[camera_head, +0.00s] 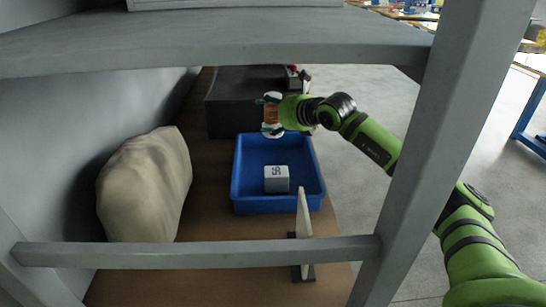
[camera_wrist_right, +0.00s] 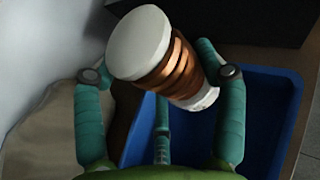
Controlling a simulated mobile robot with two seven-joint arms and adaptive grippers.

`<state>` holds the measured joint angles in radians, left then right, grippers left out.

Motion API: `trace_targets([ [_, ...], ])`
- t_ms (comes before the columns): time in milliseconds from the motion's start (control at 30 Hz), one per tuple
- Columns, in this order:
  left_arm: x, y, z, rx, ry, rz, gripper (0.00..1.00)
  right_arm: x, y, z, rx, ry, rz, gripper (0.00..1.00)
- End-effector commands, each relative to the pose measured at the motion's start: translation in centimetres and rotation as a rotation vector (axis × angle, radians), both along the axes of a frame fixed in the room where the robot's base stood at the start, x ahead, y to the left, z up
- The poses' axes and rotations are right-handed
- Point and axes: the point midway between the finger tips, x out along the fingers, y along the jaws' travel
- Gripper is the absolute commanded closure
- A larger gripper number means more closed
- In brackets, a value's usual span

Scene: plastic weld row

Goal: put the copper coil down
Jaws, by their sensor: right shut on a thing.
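The copper coil (camera_head: 271,115) is a spool with white end flanges and copper winding. My right gripper (camera_head: 268,114) is shut on it, above the shelf by the far edge of the blue bin. In the right wrist view the coil (camera_wrist_right: 170,62) lies tilted between the teal fingers (camera_wrist_right: 160,75), its large white flange toward the upper left. The blue bin (camera_head: 236,190) stands on the brown shelf board and shows below the coil in the wrist view. My left gripper is in neither view.
A white block with markings (camera_head: 277,180) lies in the bin. A dark box (camera_head: 235,105) stands behind it, and a beige sack (camera_head: 145,190) to the left. A thin upright plate (camera_head: 303,225) stands in front. Grey rack beams (camera_head: 200,254) cross the near side.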

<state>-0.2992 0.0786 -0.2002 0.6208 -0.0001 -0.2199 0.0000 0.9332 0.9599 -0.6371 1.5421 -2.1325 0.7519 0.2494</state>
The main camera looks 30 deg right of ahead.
Motion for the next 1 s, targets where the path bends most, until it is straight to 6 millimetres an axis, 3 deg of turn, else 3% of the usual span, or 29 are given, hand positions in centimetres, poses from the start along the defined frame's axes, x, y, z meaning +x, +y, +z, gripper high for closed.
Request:
trace_targets([
  [100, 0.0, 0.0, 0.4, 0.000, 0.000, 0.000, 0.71, 0.0, 0.0, -2.0, 0.001, -0.001, 0.001, 0.81],
  [500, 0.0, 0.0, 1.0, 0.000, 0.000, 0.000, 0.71, 0.0, 0.1, -6.6, 0.001, -0.004, 0.002, 0.81],
  [933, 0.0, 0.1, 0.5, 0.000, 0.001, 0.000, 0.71, 0.0, 0.1, -7.5, 0.000, -0.006, 0.003, 0.81],
  [967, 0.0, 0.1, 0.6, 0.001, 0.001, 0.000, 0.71, 0.0, 0.1, -7.6, 0.000, -0.001, 0.002, 0.21],
  [1000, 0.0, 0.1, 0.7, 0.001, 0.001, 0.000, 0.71, 0.0, 0.1, -7.6, -0.001, -0.001, 0.003, 0.05],
])
